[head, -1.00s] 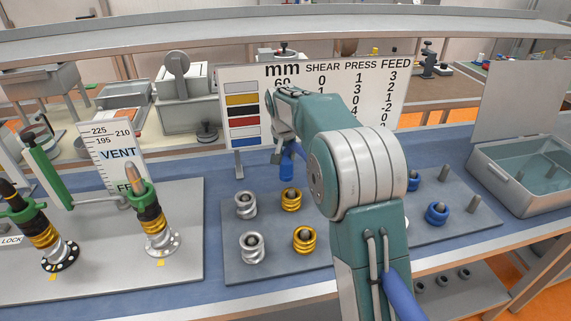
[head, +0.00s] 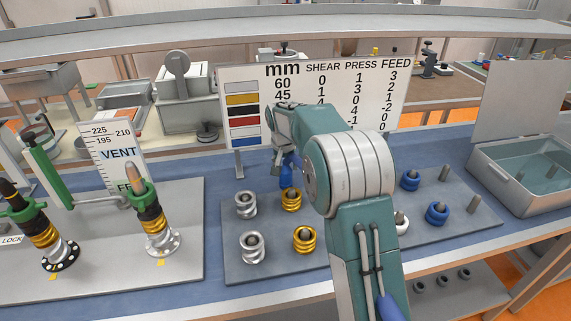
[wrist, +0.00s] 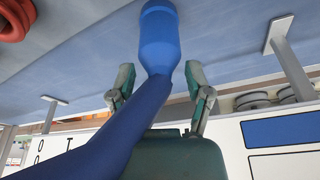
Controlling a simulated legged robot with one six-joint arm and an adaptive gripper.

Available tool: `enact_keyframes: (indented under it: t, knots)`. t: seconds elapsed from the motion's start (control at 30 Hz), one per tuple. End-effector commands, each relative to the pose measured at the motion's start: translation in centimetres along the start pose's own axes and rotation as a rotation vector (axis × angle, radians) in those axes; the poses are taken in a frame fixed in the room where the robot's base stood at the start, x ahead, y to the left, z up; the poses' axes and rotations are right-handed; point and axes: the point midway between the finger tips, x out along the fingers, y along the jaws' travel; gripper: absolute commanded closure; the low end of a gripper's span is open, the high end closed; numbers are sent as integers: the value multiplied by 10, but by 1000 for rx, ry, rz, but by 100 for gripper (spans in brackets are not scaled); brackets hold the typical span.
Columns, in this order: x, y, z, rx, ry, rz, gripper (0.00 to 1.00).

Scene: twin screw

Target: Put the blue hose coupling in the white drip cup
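My gripper (wrist: 160,72) points down above the back of the peg plate, with its two fingers apart in the wrist view. A blue bottle-shaped hose coupling (wrist: 160,38) lies centred between and beyond the fingertips, its blue hose running to the lower left. A narrow gap shows on each side, and I cannot tell whether the fingers touch it. In the head view, the coupling (head: 286,179) hangs under my gripper beside a gold ring. I cannot make out a white drip cup for certain; a white round piece (head: 402,224) is partly hidden by my arm.
The grey plate (head: 262,270) carries silver, gold and blue ringed pieces and bare pegs. A scale board (head: 300,128) stands close behind my gripper. A green-handled fixture (head: 143,195) is at left and an open grey bin (head: 530,185) at right.

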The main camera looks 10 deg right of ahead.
Motion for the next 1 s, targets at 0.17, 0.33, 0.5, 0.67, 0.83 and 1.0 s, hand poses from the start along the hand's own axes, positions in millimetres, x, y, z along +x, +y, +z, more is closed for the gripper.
enact_keyframes:
  t: [0.17, 0.33, 0.5, 0.67, 0.83, 1.0]
  knots:
    - [0, 0, 0, 0, 0, 0, 35]
    - [-12, 0, -1, 0, 3, -1, 35]
    - [-46, 0, -1, 0, 5, -2, 35]
    - [-80, -1, -1, 0, 5, -2, 35]
    - [-108, 0, -1, 0, 3, -1, 35]
    - [-121, 0, -1, 0, 1, 0, 35]
